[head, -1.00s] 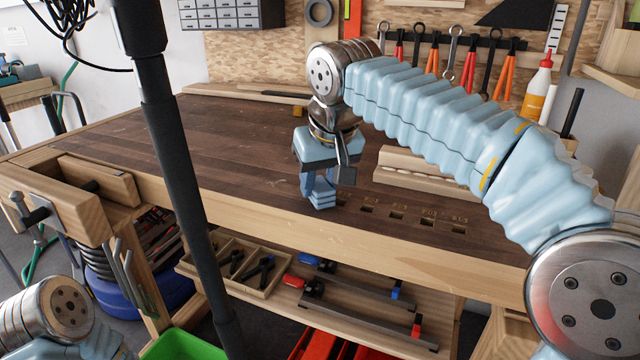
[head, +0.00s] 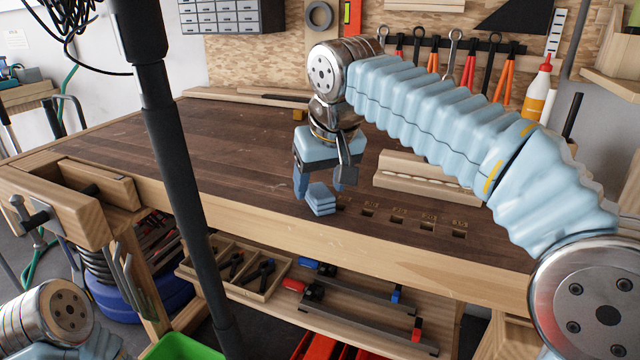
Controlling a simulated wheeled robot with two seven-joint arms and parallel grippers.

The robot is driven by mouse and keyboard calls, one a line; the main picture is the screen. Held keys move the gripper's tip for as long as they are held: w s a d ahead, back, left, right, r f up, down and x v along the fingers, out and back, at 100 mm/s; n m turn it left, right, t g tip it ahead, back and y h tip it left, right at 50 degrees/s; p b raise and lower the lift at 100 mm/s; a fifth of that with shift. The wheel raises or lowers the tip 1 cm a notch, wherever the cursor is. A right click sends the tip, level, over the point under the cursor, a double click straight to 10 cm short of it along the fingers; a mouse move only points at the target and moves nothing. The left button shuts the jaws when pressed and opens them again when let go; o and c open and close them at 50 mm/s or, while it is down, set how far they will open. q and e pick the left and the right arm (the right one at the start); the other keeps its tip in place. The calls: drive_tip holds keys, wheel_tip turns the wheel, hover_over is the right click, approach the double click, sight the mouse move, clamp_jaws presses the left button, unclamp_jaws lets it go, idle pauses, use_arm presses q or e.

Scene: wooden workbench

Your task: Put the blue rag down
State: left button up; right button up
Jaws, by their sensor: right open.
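The blue rag (head: 320,199) is a small folded stack lying on the dark workbench top (head: 240,160) near its front edge. My right gripper (head: 322,182) is just above and around the rag, pointing down. Its fingers are spread apart, one at the rag's left side and one up to its right. The gripper is open and does not appear to grip the rag. My left arm shows only as a joint in the lower left corner; its gripper is not in view.
A wooden block with a groove (head: 425,176) lies right of the right gripper. Several square holes run along the bench's front edge. A vise (head: 75,195) is at the left end. The bench left of the rag is clear.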

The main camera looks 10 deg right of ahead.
drive_tip(key=p+v, duration=0.2)
drive_tip(key=v, duration=0.8)
drive_tip(key=shift+s+r, duration=0.2)
drive_tip(key=shift+r, duration=0.2)
